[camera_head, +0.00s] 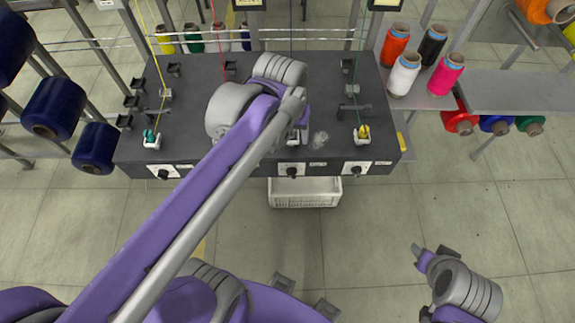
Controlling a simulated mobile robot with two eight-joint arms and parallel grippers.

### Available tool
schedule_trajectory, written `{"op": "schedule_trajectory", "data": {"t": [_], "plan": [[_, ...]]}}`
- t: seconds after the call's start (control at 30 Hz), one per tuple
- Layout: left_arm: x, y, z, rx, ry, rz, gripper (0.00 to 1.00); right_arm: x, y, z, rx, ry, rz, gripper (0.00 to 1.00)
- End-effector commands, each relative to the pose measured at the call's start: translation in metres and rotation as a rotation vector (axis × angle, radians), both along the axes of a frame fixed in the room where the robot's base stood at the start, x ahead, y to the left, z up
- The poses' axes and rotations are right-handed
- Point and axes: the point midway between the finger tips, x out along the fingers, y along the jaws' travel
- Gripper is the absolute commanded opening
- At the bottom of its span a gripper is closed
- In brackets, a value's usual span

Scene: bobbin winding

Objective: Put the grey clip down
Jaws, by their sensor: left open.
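A small, pale grey piece that looks like the grey clip (319,139) lies on the dark top of the winding machine (225,155), near its front edge. My left arm reaches across from the lower left. My left gripper (298,134) is over the middle of the machine top, just left of the grey piece. Its jaws are open but largely hidden by the wrist. I cannot tell whether they touch the grey piece. Part of my right arm (458,285) shows at the lower right, over the floor and away from the machine; its jaws cannot be made out clearly.
Winding stations with a teal bobbin (150,136) and a yellow bobbin (363,132) stand left and right on the machine. Black knobs line its front. A white basket (305,192) sits below. Thread cones (404,74) stand on the right shelf; blue spools (54,107) hang left.

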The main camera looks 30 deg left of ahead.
Motion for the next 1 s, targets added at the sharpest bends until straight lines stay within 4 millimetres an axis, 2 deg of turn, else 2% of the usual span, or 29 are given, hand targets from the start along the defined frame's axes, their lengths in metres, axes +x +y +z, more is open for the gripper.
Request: {"op": "schedule_trajectory", "data": {"t": [0.03, 0.1, 0.2, 0.33, 0.47, 1.0], "plan": [[-0.019, -0.008, -0.015, 0.012, -0.045, -0.053, 0.58, 0.0, 0.0, 0.0, 0.0, 0.0, 0.0, 0.5], [-0.037, -0.016, -0.034, 0.031, -0.107, -0.121, 0.58, 0.0, 0.0, 0.0, 0.0, 0.0, 0.0, 0.5], [-0.058, -0.023, -0.056, 0.055, -0.181, -0.199, 0.58, 0.0, 0.0, 0.0, 0.0, 0.0, 0.0, 0.5], [-0.073, -0.029, -0.074, 0.076, -0.239, -0.258, 0.58, 0.0, 0.0, 0.0, 0.0, 0.0, 0.0, 0.5], [-0.077, -0.03, -0.08, 0.083, -0.257, -0.278, 0.58, 0.0, 0.0, 0.0, 0.0, 0.0, 0.0, 0.5], [-0.077, -0.03, -0.08, 0.083, -0.256, -0.276, 0.58, 0.0, 0.0, 0.0, 0.0, 0.0, 0.0, 0.5]]}}
